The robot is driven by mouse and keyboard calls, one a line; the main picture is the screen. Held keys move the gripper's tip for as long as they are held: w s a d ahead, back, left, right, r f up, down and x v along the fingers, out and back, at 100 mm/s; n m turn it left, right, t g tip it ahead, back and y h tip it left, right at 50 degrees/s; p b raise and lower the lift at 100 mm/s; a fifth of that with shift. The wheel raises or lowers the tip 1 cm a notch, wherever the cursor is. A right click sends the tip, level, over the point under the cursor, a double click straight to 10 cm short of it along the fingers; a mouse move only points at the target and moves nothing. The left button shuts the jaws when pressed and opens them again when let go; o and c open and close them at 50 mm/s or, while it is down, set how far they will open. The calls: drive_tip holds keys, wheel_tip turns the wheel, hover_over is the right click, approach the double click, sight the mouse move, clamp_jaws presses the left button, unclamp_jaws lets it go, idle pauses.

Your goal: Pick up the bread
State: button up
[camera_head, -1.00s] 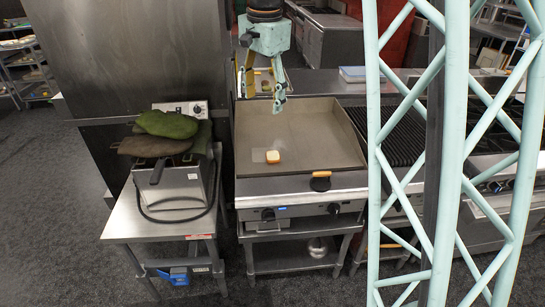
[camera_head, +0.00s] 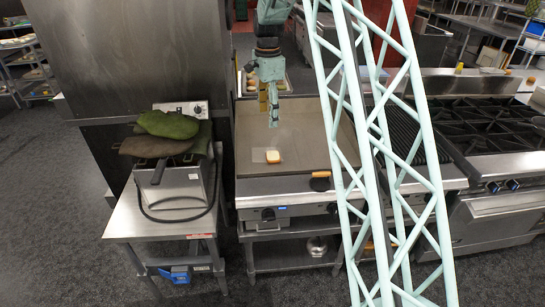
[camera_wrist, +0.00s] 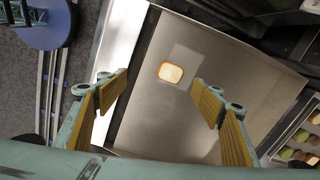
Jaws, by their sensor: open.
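The bread (camera_head: 273,157) is a small pale slice with a brown crust, lying flat on the steel griddle (camera_head: 310,135). It also shows in the wrist view (camera_wrist: 171,72), lying ahead of my fingertips. My gripper (camera_head: 269,116) is above the griddle, behind and above the bread in the head view. In the wrist view my gripper (camera_wrist: 162,88) has its two yellow-padded fingers spread wide apart with nothing between them. The bread is apart from both fingers.
A fryer with green and brown mitts (camera_head: 167,125) stands on a steel table left of the griddle. A ribbed grill (camera_head: 410,135) and stove (camera_head: 480,115) stand to the right. The griddle surface around the bread is clear.

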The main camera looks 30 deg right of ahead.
drive_tip(key=w+d+f+m, duration=0.1)
drive_tip(key=w+d+f, duration=0.1)
drive_tip(key=f, duration=0.3)
drive_tip(key=w+d+f+m, duration=0.2)
drive_tip(key=w+f, duration=0.1)
drive_tip(key=f, duration=0.2)
drive_tip(key=shift+d+g+p, duration=0.25)
drive_tip(key=shift+g+p, duration=0.05)
drive_tip(key=shift+p, duration=0.05)
hover_over(273, 154)
drive_tip(key=shift+a+f, duration=0.1)
drive_tip(key=shift+f, duration=4.2)
drive_tip(key=shift+f, duration=2.65)
drive_tip(key=shift+c, duration=0.3)
drive_tip(key=c, duration=0.7)
